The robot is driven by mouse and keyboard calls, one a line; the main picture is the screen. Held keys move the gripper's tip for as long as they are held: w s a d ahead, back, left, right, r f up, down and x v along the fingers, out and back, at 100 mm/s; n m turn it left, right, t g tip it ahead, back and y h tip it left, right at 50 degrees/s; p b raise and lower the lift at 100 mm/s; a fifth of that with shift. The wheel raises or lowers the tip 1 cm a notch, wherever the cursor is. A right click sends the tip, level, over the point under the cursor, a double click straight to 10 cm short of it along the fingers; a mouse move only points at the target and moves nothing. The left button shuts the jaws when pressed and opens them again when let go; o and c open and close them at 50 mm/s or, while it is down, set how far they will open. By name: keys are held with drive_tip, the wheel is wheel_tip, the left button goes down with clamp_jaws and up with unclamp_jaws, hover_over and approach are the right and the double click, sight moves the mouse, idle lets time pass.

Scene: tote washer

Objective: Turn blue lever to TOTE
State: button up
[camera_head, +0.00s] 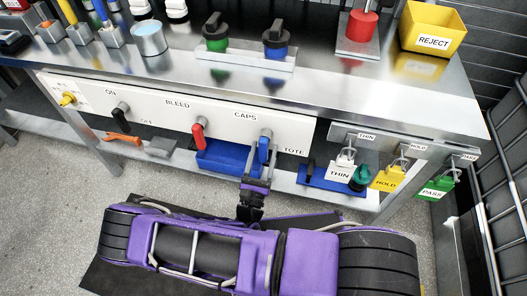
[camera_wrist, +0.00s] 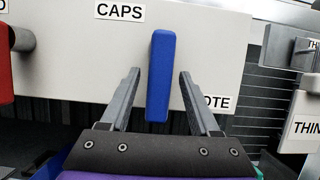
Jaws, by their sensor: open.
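The blue lever (camera_head: 264,150) is on the white panel (camera_head: 225,122) at the front of the bench. It hangs roughly straight down, with the CAPS label (camera_head: 245,116) above it and the TOTE label (camera_head: 293,152) to its lower right. The wrist view shows the blue lever (camera_wrist: 161,75) upright between the fingers of my gripper (camera_wrist: 158,98). The fingers are open, one on each side, with a gap to the lever. In the head view my gripper (camera_head: 259,170) is just below and at the lever.
A red lever (camera_head: 198,135) is left of the blue one, and a black lever (camera_head: 121,109) further left. A blue bin (camera_head: 225,157) sits below the panel. THIN, HOLD and PASS tags (camera_head: 388,178) hang at the right. The bench top is above.

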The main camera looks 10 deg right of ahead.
drive_tip(key=v, duration=1.7)
drive_tip(key=shift+s+b, duration=0.2)
drive_tip(key=shift+b, duration=0.15)
